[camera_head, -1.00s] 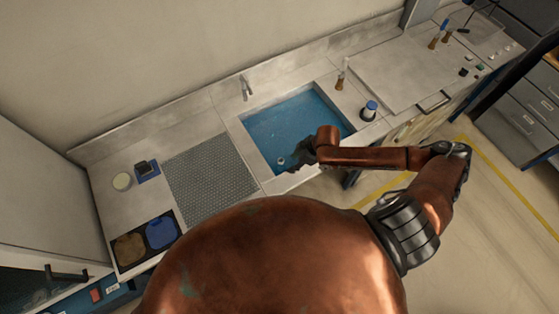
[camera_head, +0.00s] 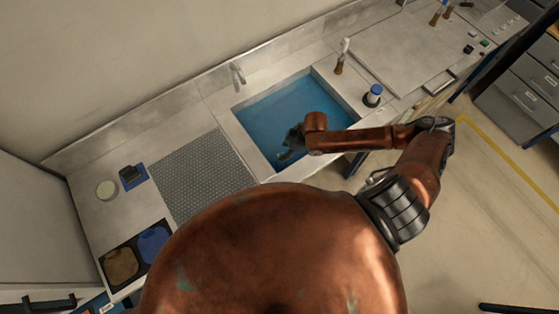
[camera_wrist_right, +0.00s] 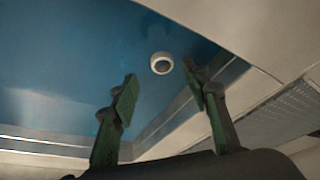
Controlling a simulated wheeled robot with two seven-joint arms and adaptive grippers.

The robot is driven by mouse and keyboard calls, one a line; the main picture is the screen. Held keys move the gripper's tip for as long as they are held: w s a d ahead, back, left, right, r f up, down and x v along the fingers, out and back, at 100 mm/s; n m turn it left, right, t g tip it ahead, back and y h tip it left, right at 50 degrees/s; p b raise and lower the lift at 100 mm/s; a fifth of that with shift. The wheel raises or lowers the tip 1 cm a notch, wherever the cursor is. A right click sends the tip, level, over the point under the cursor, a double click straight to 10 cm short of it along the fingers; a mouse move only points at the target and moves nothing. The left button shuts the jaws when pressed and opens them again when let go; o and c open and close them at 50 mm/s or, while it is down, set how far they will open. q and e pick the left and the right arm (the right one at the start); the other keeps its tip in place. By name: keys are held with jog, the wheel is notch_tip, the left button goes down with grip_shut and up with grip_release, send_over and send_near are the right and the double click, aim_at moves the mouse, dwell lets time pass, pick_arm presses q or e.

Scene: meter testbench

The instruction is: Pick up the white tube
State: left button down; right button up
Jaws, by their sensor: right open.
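My right gripper (camera_head: 285,157) is over the front part of the blue sink (camera_head: 275,115) in the head view. In the right wrist view, its two green fingers (camera_wrist_right: 160,88) are apart with nothing between them. A small white ring with a dark centre (camera_wrist_right: 161,63) shows beyond the fingertips, against the blue sink. It may be the white tube seen end-on or a drain; I cannot tell. In the head view my right gripper and arm hide that spot. My left gripper is not in view.
A faucet (camera_head: 236,75) stands behind the sink. A perforated grey mat (camera_head: 200,178) lies left. The sink's front rim is close to my arm.

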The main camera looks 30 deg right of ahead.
jog(key=shift+s+p+x, duration=0.2)
jog(key=shift+x, duration=1.2)
jog(key=shift+s+p+x, duration=0.15)
jog(key=shift+x, duration=1.2)
jog(key=shift+f, duration=0.1)
jog(key=shift+c, duration=0.5)
grip_shut()
